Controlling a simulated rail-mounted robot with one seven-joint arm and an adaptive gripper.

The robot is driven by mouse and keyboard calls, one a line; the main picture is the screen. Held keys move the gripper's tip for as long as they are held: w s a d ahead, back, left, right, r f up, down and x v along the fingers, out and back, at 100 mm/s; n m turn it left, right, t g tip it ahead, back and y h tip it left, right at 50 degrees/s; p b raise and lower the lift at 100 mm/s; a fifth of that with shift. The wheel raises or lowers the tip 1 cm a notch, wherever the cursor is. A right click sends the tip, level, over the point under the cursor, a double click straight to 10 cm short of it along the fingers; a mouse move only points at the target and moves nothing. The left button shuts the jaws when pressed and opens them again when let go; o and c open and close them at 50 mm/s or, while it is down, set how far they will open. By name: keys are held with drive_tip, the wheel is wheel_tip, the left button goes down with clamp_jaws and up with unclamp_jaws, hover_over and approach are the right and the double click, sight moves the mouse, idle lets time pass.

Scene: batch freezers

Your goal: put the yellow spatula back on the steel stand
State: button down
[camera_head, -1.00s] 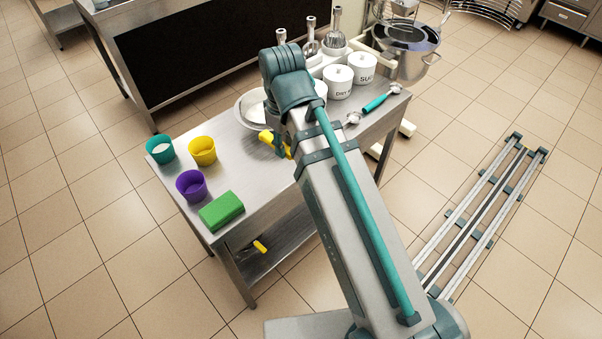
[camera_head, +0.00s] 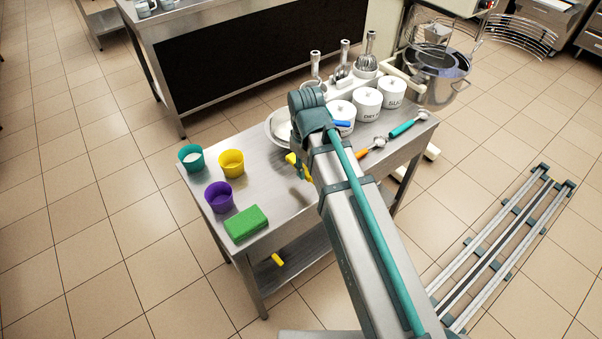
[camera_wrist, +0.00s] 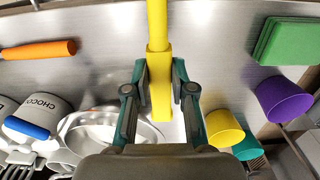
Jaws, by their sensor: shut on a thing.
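The yellow spatula (camera_wrist: 158,28) is between the closed fingers of my gripper (camera_wrist: 160,92) in the wrist view. Its handle runs from the top edge down between the fingertips; its far end is out of frame. In the head view a small yellow part (camera_head: 291,159) shows beside my arm, which hides most of the gripper, held over the table. The steel table (camera_head: 265,175) has a lower shelf, where another yellow handle (camera_head: 277,260) shows. I cannot make out a separate steel stand for the spatula.
A steel bowl (camera_wrist: 72,130), white canisters (camera_head: 367,104), an orange-handled scoop (camera_head: 360,153) and a teal-handled scoop (camera_head: 408,124) are behind and right.

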sight(301, 183)
drive_tip(key=w+f, duration=0.1)
drive_tip(key=w+a+f, duration=0.1)
drive_tip(key=f, duration=0.1)
drive_tip(key=shift+w+a+f+p, duration=0.25)
drive_tip(key=shift+w+f+p, duration=0.05)
drive_tip(key=shift+w+f, duration=0.1)
drive_tip(key=shift+f+p, duration=0.45)
drive_tip(key=shift+f, duration=1)
drive_tip(key=shift+f, duration=0.1)
drive_tip(key=shift+f, duration=0.15)
drive_tip(key=c, duration=1)
unclamp_jaws()
drive_tip(key=shift+r, duration=0.2)
wheel_tip(301, 183, up, 11)
drive_tip(key=shift+w+r+b, duration=0.1)
drive_tip(key=shift+b, duration=0.85)
drive_tip(key=shift+r, duration=0.45)
